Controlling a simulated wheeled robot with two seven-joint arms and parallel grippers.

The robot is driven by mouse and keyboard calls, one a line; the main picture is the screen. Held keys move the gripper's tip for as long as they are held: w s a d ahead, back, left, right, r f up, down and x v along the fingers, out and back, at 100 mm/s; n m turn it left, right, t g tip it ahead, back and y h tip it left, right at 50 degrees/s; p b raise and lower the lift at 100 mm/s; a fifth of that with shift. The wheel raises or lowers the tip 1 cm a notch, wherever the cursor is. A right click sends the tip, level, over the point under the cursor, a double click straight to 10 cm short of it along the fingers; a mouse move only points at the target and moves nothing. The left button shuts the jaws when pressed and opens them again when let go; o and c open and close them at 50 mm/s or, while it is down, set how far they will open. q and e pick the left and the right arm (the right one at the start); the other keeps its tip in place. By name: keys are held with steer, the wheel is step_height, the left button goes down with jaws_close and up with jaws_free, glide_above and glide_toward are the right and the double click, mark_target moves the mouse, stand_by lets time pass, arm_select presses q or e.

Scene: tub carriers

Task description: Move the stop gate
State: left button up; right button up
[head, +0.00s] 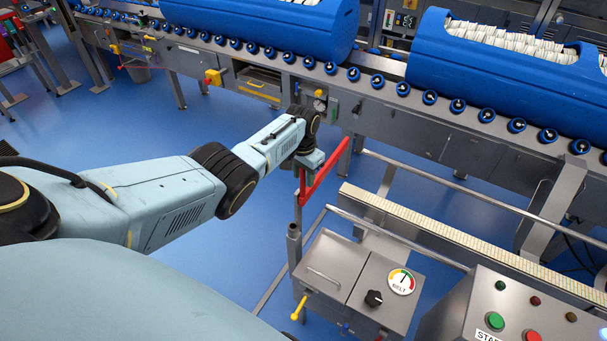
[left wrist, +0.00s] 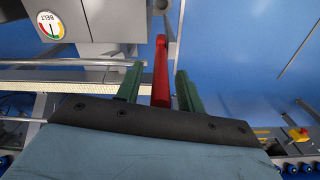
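The stop gate (head: 328,168) is a red angled bar on a thin metal post beside the grey belt unit. In the left wrist view the red bar (left wrist: 160,72) runs between the two green fingers of my left gripper (left wrist: 158,70). The fingers are apart, with a visible gap on each side of the bar, so the gripper is open and not clamped on it. In the head view my left gripper (head: 309,160) is at the bar, its fingers largely hidden by the wrist. My right gripper is not in view.
A grey box with a BELT dial (head: 401,282) and a black knob stands near the gate post. A control panel with a green START button (head: 495,321) is at lower right. A roller conveyor (head: 400,100) with blue tubs (head: 500,75) runs behind. Blue floor is open at left.

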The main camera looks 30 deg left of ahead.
arm_select(q)
step_height(320, 180, up, 12)
steer(key=p, duration=0.2)
steer(key=shift+s+r+p, duration=0.1)
steer(key=shift+r+p, duration=0.05)
steer(key=shift+p, duration=0.2)
steer(key=shift+r, duration=0.55)
steer(key=shift+s, duration=0.1)
